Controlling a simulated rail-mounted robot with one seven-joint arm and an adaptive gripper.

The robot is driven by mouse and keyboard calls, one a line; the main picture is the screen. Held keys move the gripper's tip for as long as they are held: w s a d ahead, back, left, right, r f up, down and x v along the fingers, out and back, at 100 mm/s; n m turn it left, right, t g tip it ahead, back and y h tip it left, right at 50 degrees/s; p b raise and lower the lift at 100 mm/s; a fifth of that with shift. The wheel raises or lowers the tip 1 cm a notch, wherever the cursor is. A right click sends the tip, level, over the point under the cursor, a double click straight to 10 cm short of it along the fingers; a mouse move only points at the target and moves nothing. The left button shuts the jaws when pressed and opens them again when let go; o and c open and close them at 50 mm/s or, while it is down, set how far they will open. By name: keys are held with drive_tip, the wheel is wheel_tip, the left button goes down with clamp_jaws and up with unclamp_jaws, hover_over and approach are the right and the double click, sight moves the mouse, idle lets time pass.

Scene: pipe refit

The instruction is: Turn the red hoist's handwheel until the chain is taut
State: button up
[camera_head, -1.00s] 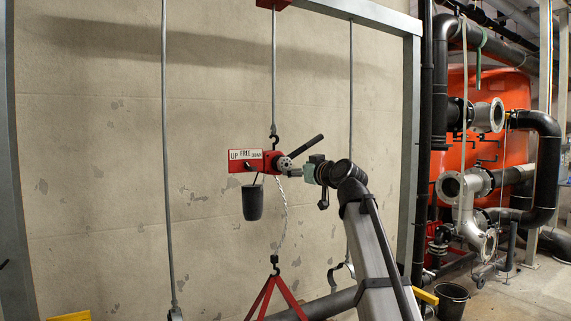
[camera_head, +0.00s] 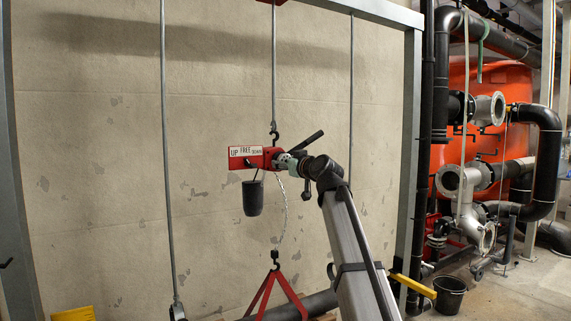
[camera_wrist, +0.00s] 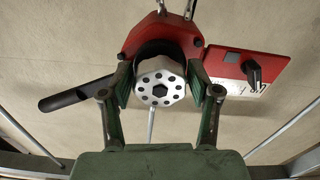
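The red hoist (camera_head: 262,158) hangs from a hook on a rod and carries a plate reading UP, FREE, DOWN. Its silver handwheel (camera_wrist: 160,82) faces my wrist camera, with a dark hex centre and a ring of dark holes. My gripper (camera_wrist: 160,88) is at the wheel, one green finger on each side. The fingers look spread, with only a sliver of space, or light contact, at the rim. The chain (camera_head: 283,208) runs down in a slight curve to a lower hook (camera_head: 275,257) bearing a red sling (camera_head: 266,290). In the head view my gripper (camera_head: 288,165) partly hides the wheel.
A black lever (camera_wrist: 75,95) sticks out from the hoist, and a black selector knob (camera_wrist: 255,73) sits on its red plate. A dark container (camera_head: 252,198) hangs below. A black pipe (camera_head: 318,303) lies at the sling. Grey frame posts (camera_head: 410,140) and rods flank the hoist.

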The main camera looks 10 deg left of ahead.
drive_tip(key=c, duration=0.5)
drive_tip(key=shift+m, duration=0.4)
drive_tip(key=shift+m+b, duration=0.55)
drive_tip(key=shift+m, duration=0.45)
drive_tip(key=m, duration=0.3)
drive_tip(key=shift+r+m, duration=0.1)
drive_tip(key=shift+m, duration=0.2)
drive_tip(key=m, duration=0.6)
drive_tip(key=shift+s+a+r+p, duration=0.1)
drive_tip(key=shift+p, duration=0.3)
drive_tip(key=shift+m, duration=0.3)
